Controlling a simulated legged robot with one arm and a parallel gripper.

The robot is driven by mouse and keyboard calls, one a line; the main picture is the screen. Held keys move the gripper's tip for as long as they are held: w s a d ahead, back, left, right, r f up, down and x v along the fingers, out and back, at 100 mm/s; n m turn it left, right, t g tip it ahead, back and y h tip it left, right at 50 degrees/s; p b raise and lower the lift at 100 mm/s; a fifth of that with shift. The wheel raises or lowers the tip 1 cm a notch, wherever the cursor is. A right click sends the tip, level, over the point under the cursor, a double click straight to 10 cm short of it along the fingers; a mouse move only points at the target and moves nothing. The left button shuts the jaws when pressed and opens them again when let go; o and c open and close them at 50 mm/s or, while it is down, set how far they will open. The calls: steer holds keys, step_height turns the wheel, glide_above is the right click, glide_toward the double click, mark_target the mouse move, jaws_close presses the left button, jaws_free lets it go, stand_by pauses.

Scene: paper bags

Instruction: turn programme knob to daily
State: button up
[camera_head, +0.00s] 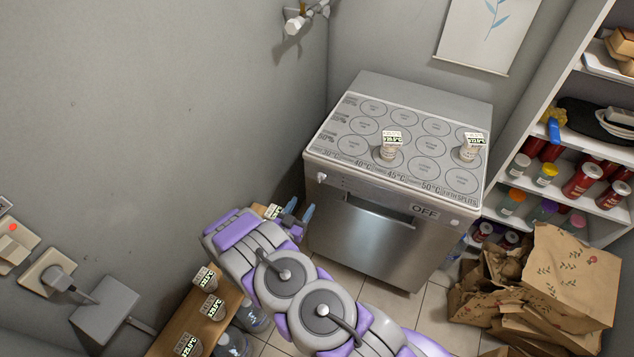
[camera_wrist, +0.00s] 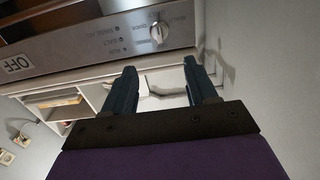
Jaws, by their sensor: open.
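The programme knob (camera_head: 321,177) is a small pale dial at the left end of the steel machine's front panel. My gripper (camera_head: 297,211) is left of the machine front and, in the picture, lower than the knob. In the wrist view my gripper (camera_wrist: 160,68) has two dark fingers spread apart with nothing between them. The knob shows beyond the fingertips, not touched.
The machine (camera_head: 375,235) has an OFF label (camera_head: 425,211) and labelled jars on its top. A wooden bench (camera_head: 228,300) with tagged jars is at lower left. Paper bags (camera_head: 545,285) and a shelf (camera_head: 560,170) are on the right. A wall is close on the left.

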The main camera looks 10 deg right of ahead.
mark_target(320, 177)
steer(key=b+x, duration=0.2)
steer(key=x, duration=1)
steer(key=shift+w+d+b, duration=0.15)
steer(key=shift+w+b, duration=0.15)
steer(key=shift+c, duration=0.2)
steer(key=c, duration=1)
